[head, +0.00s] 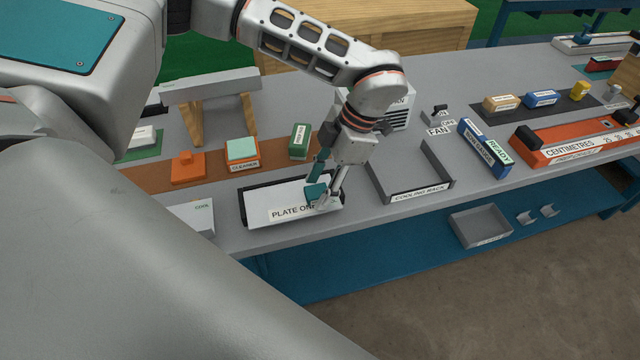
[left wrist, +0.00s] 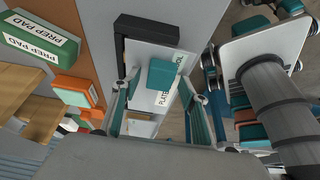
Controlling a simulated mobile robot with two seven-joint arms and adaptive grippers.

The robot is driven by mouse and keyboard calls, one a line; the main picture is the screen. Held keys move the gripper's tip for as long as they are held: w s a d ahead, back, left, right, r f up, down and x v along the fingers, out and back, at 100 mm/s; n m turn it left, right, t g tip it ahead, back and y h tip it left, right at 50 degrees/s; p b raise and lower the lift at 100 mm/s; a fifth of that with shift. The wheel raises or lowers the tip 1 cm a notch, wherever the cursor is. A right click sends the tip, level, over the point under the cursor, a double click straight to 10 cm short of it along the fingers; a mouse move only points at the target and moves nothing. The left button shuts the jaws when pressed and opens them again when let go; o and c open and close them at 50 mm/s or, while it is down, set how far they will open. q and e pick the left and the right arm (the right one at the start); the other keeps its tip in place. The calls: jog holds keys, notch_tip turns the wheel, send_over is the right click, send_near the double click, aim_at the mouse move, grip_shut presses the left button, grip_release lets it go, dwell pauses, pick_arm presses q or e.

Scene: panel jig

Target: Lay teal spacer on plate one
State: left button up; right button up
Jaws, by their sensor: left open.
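Plate one (head: 275,208) is a white plate with a dark frame on the grey bench, its label partly covered by my left gripper; it also shows in the left wrist view (left wrist: 148,52). The teal spacer (left wrist: 162,74) is a small block over the white plate, covering part of the label; it also shows in the head view (head: 315,192). It appears to rest on the plate, near its right end in the head view. My left gripper (head: 326,200) is open, pointing down, with its fingers on either side of the spacer. My right gripper is not in view.
The cooling rack (head: 413,193) stands just right of the plate. Behind the plate are an orange block (head: 188,170), a cleaner box (head: 242,154) and a green prep pad (head: 300,141). The bench's front edge is close to the plate.

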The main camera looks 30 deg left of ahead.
pick_arm(q)
jog(key=v, duration=1.2)
jog(key=shift+s+d, duration=0.1)
jog(key=shift+d, duration=0.05)
